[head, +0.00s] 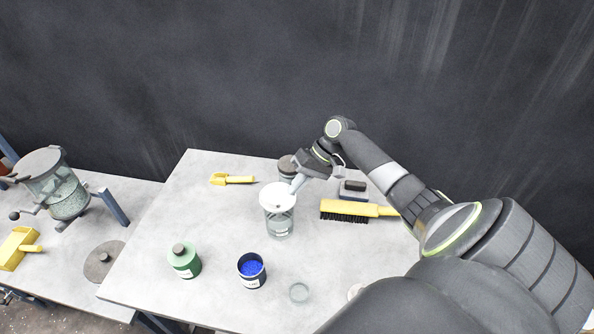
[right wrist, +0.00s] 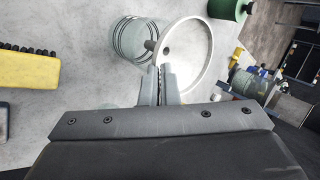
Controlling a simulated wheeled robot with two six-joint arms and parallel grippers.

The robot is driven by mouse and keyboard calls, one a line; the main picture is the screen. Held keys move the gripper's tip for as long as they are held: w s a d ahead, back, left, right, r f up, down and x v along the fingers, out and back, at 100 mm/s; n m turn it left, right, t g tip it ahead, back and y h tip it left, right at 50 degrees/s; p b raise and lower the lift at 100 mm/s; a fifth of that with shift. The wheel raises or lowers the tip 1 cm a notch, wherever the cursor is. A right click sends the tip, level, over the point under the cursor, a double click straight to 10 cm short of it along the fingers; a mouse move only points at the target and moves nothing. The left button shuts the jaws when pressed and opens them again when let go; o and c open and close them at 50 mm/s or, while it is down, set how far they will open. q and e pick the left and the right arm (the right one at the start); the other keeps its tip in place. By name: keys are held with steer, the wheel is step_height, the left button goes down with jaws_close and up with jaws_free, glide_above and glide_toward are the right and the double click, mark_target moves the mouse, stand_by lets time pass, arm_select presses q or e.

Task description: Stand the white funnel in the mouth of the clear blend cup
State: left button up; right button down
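The white funnel (head: 277,192) is over the top of the clear blend cup (head: 279,225), which stands upright on the grey table. In the right wrist view the funnel (right wrist: 207,50) shows as a wide white ring, overlapping one end of the clear cup (right wrist: 130,40). A short grey stub shows at the ring's edge beside the cup. My right gripper (head: 297,184) is at the funnel's right edge. In the right wrist view its fingers (right wrist: 161,72) are nearly together with the funnel's rim between them. I cannot tell whether the spout is inside the cup's mouth. My left gripper is out of view.
A green bottle (head: 183,261) and a tub of blue granules (head: 252,270) stand in front of the cup. A yellow brush (head: 350,209) lies to the right, a yellow scoop (head: 232,179) behind left. A lidded jar (head: 286,166) stands behind, close to my right gripper.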

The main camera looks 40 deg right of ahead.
steer(key=shift+f+b, duration=1.1)
steer(key=shift+f, duration=0.95)
steer(key=c, duration=2.1)
jaws_free()
steer(key=o, duration=0.5)
steer(key=shift+d+r, duration=0.1)
steer(key=b+v, duration=0.3)
steer(key=v, duration=1.4)
steer(key=shift+s+r, duration=0.1)
